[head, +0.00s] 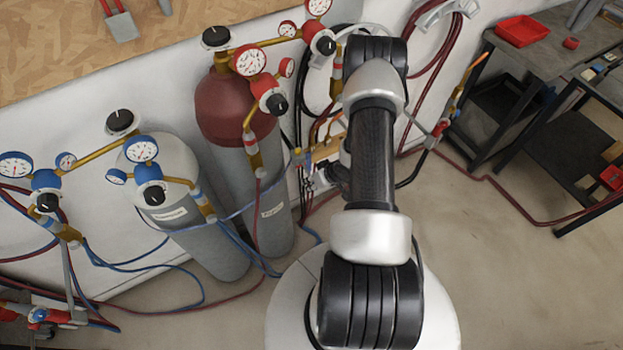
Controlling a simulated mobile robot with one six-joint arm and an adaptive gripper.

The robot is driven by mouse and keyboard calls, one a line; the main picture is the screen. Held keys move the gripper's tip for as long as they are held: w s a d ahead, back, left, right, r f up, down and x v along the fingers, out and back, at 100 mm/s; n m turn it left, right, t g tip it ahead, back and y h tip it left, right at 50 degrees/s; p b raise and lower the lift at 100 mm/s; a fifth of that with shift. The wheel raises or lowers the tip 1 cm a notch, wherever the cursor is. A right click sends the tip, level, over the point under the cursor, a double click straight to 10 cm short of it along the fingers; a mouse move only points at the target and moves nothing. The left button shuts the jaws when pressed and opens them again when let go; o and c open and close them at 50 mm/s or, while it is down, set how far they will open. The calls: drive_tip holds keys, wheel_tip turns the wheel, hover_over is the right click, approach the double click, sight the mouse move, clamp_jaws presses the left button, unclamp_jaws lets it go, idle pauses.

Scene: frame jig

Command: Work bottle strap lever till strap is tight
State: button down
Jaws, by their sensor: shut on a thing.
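A grey gas bottle (197,240) and a bottle with a dark red shoulder (235,110) stand upright side by side against the white wall. A thin blue strap (234,213) runs across their fronts and rises to the right towards small fittings (326,150) beside my arm. Whether the strap is slack or tight is hard to tell. My gripper (337,178) shows only as a small dark part at the left edge of my arm, near those fittings. It is shut on the strap lever, which is mostly hidden by the gripper and arm.
Pressure gauges, regulators and valve knobs (120,122) crowd above the bottles. Blue and red hoses hang and trail on the floor. A dark workbench (540,60) with a red tray (522,31) stands at right. The floor (500,270) between is mostly clear.

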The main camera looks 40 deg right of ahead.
drive_tip(key=shift+d+r, duration=0.15)
drive_tip(key=shift+r, duration=0.45)
drive_tip(key=shift+r+p, duration=0.15)
drive_tip(key=shift+p, duration=0.15)
drive_tip(key=c, duration=1.6)
unclamp_jaws()
drive_tip(key=shift+s+d, duration=0.1)
drive_tip(key=shift+s, duration=0.05)
drive_tip(key=shift+o, duration=0.9)
drive_tip(key=a+v, duration=0.1)
drive_tip(key=v, duration=1.1)
drive_tip(key=shift+d, duration=0.3)
